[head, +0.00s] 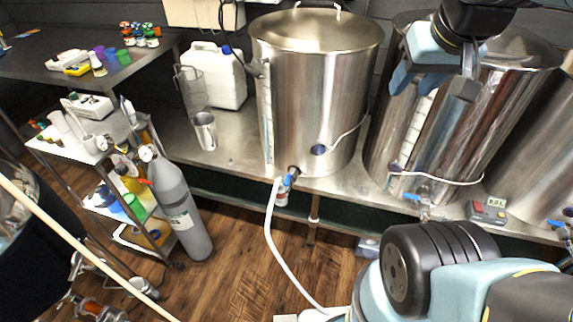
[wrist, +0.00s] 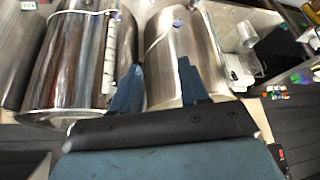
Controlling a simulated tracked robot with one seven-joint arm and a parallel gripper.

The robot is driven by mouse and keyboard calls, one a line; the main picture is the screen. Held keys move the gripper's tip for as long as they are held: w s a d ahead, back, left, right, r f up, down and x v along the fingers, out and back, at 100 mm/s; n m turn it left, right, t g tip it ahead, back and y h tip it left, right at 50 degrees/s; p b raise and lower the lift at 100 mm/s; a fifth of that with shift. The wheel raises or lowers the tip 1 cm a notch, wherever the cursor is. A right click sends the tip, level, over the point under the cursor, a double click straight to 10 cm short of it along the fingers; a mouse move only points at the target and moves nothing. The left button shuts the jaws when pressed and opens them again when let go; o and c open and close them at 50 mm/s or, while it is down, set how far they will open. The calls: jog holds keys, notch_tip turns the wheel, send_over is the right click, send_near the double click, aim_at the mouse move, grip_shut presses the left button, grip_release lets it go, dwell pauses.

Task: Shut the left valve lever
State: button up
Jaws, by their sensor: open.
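The left valve lever (head: 291,177) is a small blue handle on the valve low on the front of the left steel kettle (head: 300,90). It is tilted, and its exact angle against the pipe is hard to tell. A white hose (head: 270,235) hangs from that valve. My gripper (head: 432,88) is high over the middle kettle (head: 400,135), right of and well above the lever, touching nothing visible. In the wrist view its two blue fingers (wrist: 159,68) are apart with nothing between them. A small blue piece at that view's top edge may be the lever; I cannot tell.
The middle valve (head: 412,197) and right valve (head: 556,223) also have blue levers. A red-grey meter (head: 488,212) lies on the steel bench (head: 345,188). A grey gas cylinder (head: 180,210) and a loaded cart (head: 75,150) stand left. Wooden floor (head: 235,265) shows before the bench.

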jog(key=w+a+f+g+y, duration=0.15)
jog(key=w+a+f, duration=0.25)
jog(key=w, duration=0.5)
jog(key=m+g+h, duration=0.2)
jog(key=m+g, duration=0.2)
send_over(287, 180)
notch_tip(287, 180, down, 32)
jog(key=shift+y, duration=0.25)
notch_tip(287, 180, down, 14)
jog(key=shift+r, duration=0.15)
grip_shut()
